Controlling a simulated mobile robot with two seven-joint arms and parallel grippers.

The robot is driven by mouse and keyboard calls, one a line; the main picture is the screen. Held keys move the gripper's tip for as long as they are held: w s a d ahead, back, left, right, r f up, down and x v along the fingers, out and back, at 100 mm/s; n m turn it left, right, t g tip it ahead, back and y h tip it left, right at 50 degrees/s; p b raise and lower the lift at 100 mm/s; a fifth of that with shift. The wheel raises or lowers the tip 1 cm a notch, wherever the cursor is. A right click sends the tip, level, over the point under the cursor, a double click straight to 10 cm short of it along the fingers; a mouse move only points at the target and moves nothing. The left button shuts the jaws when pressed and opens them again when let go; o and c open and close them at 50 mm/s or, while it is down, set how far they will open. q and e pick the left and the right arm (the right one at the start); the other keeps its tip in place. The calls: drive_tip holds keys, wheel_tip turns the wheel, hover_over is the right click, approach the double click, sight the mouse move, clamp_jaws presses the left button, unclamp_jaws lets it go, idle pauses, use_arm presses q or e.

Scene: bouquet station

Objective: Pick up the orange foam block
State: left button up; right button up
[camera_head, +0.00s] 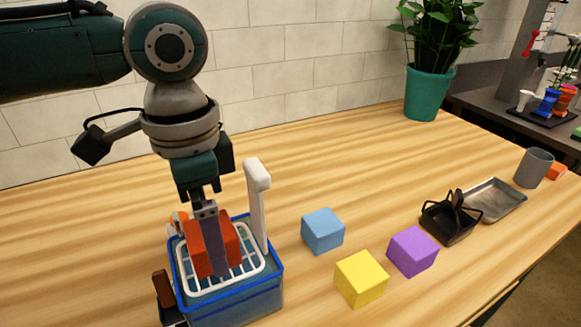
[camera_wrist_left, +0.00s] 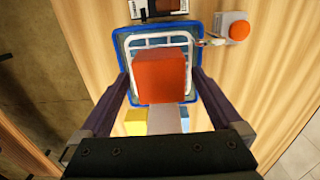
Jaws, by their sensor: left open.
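The orange foam block (camera_head: 195,247) is red-orange and sits in or just above a white wire basket (camera_head: 185,285) over a blue-rimmed container (camera_head: 240,304). My left gripper (camera_head: 213,258) points down over it, and one dark finger crosses in front of the block. In the left wrist view, the block (camera_wrist_left: 160,78) lies between the two open fingers of the gripper (camera_wrist_left: 161,88). Narrow gaps seem to show on both sides. The block's underside is hidden. My right gripper is not in view.
A white upright handle (camera_head: 257,200) rises beside the container. Blue (camera_head: 323,231), yellow (camera_head: 361,279) and purple (camera_head: 413,251) blocks stand to the right. Beyond are a black holder (camera_head: 450,224), a metal tray (camera_head: 497,200) and a grey cup (camera_head: 534,167). An orange button (camera_wrist_left: 239,31) is near the container.

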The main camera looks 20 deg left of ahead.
use_arm(q)
drive_tip(key=shift+f, duration=0.8)
drive_tip(key=c, duration=1.5)
